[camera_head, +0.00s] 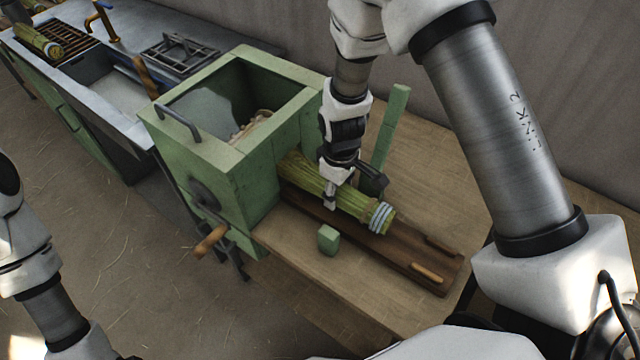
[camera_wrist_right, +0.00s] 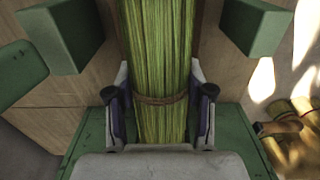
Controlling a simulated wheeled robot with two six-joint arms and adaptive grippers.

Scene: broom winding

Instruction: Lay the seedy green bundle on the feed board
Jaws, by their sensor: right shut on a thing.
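The green bundle (camera_head: 353,201) lies along the dark brown feed board (camera_head: 400,253) in the head view, its pale-banded end toward the lower right. Its other end meets the side of the green box, where the contact is hard to see. My right gripper (camera_head: 347,186) comes down on the bundle from above and is shut on it. In the right wrist view, the bundle (camera_wrist_right: 158,55) runs between the two fingers of the right gripper (camera_wrist_right: 160,108), with a brown tie across it. My left arm shows at the left edge, but its gripper is out of view.
The open-topped green box (camera_head: 262,185) has a crank (camera_head: 209,240) on its front. A small green block (camera_head: 328,239) sits beside the board and a green post (camera_head: 391,125) stands behind it. Another bundle (camera_head: 38,41) lies by the sink (camera_head: 115,88). The tabletop's right side is clear.

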